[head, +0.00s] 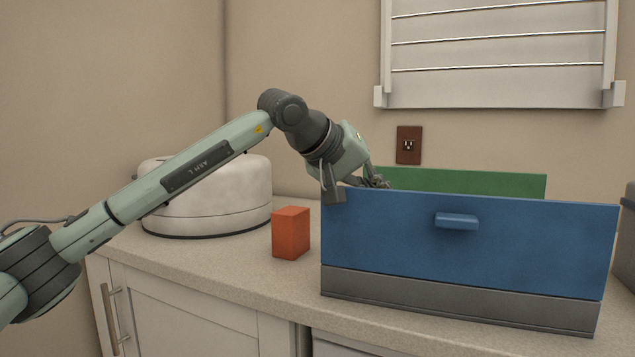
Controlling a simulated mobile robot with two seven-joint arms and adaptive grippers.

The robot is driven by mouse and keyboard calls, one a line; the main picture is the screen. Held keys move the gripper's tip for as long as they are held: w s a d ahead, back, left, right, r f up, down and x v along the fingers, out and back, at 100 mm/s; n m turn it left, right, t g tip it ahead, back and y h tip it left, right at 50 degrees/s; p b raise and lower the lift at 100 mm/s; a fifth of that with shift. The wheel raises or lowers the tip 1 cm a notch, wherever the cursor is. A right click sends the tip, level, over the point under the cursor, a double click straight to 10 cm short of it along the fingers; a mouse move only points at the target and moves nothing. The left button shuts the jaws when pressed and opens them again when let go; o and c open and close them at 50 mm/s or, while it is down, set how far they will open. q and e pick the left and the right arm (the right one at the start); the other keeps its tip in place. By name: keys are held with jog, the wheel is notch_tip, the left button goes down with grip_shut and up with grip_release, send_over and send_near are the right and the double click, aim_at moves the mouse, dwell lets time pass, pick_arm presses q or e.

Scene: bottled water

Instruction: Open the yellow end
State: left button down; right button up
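A box with a blue front panel (470,245) stands on the counter. The panel has a blue handle, and a grey strip runs beneath it. A green panel (490,184) shows behind the blue one. No yellow end is visible; the box's inside and its side ends are hidden from here. My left gripper (354,186) is at the box's top left corner, pointing down. Its fingers are spread, one by the blue panel's left corner and the other partly hidden behind the panel's top edge. I cannot tell whether they touch the box. My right gripper is out of view.
An orange-red block (291,232) stands on the counter (240,257) left of the box. A rounded white appliance (215,197) stands behind my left arm. A wall rack (500,55) hangs above the box. A grey object (629,235) is at the right edge.

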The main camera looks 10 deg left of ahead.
pick_arm(q)
jog(key=shift+s+d+f+m+y+p, duration=0.15)
jog(key=shift+d+f+m+y+p, duration=0.1)
jog(key=shift+d+f+m+y, duration=0.4)
jog(key=shift+s+d+f+m+y+p, duration=0.25)
jog(key=shift+d+f+y, duration=0.2)
jog(key=shift+d+y, duration=0.45)
jog(key=shift+s+d+f+m+y+p, duration=0.1)
jog(key=shift+d+f+m+y+p, duration=0.25)
jog(key=shift+d+f+y, duration=0.4)
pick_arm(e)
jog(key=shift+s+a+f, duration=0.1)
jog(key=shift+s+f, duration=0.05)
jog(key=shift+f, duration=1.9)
pick_arm(q)
jog(key=shift+a+r, duration=0.1)
jog(key=shift+r, duration=0.1)
jog(key=shift+t, duration=0.3)
